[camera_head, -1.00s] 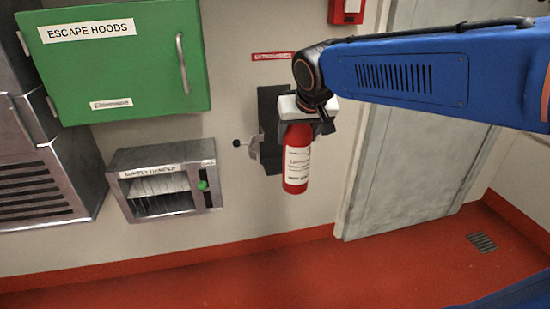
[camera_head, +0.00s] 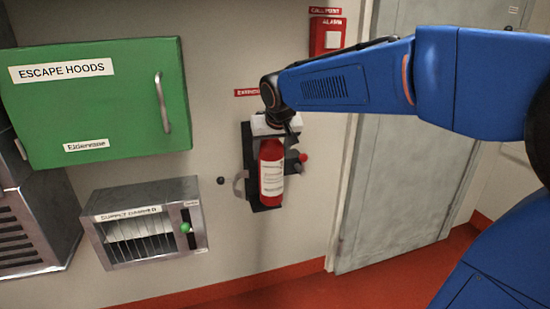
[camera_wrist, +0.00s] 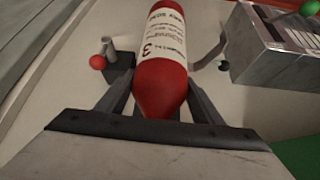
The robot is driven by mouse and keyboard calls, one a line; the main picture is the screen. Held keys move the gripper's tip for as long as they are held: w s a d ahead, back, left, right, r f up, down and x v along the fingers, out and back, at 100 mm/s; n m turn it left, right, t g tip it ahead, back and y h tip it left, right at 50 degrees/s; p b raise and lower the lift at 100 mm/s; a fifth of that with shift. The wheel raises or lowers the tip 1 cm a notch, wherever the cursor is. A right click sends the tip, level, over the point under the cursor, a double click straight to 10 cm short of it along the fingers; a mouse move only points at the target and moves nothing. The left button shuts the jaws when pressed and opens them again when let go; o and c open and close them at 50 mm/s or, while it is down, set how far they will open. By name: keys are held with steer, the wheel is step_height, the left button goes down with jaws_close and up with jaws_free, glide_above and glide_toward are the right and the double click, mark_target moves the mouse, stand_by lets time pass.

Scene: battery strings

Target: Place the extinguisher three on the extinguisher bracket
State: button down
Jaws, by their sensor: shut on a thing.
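The red extinguisher three (camera_head: 271,170) hangs upright from my gripper (camera_head: 272,133) in the head view, in front of the dark extinguisher bracket (camera_head: 249,142) on the wall. In the wrist view the extinguisher (camera_wrist: 162,75) shows its white label with a "3" and lies between the two dark fingers of my gripper (camera_wrist: 158,98), which are shut on it. The bracket's grey strap (camera_head: 240,184) sticks out at the left, and a red knob (camera_head: 304,157) at the right. The extinguisher hides the bracket's middle. I cannot tell whether it touches the backplate.
A green escape hoods cabinet (camera_head: 100,110) and a metal supply damper box (camera_head: 150,215) are on the wall to the left. A red alarm call point (camera_head: 327,38) is above right. A grey door (camera_head: 400,190) stands to the right, partly behind my arm.

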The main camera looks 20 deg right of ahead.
steer(key=w, duration=1)
step_height(320, 180, down, 7)
steer(key=shift+r, duration=0.15)
stand_by(0.4)
steer(key=shift+w, duration=0.1)
steer(key=c, duration=0.5)
jaws_free()
steer(key=shift+f, duration=0.2)
steer(key=shift+c, duration=0.2)
